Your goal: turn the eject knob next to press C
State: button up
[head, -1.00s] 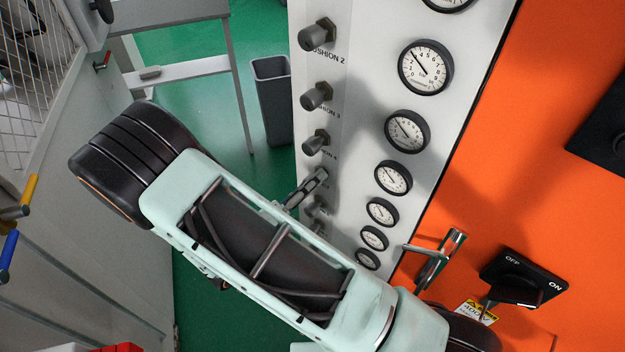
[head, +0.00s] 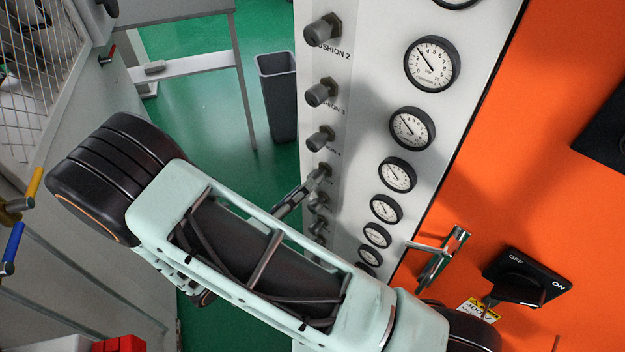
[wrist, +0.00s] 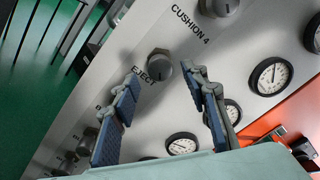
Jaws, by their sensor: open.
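The eject knob (wrist: 159,66) is a dark grey round knob on the light grey panel, with the label EJECT beside it in the wrist view. In the head view the knob (head: 322,172) is the one just below the cushion 4 knob (head: 320,139). My gripper (wrist: 162,74) is open, its two blue-padded fingers apart and pointing at the panel. In the wrist view the knob shows between the fingertips, which seem short of it; I cannot tell the exact gap. In the head view my gripper (head: 296,195) is just left of the knob. No press C label is readable.
Further knobs (wrist: 88,138) continue along the panel past the eject knob. A row of round gauges (head: 397,174) runs beside them. A lever handle (head: 440,258) and a black OFF/ON switch (head: 522,284) sit on the orange face. A grey bin (head: 278,95) stands behind the panel.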

jog(key=v, duration=0.6)
jog(key=shift+s, duration=0.1)
dwell(2.4)
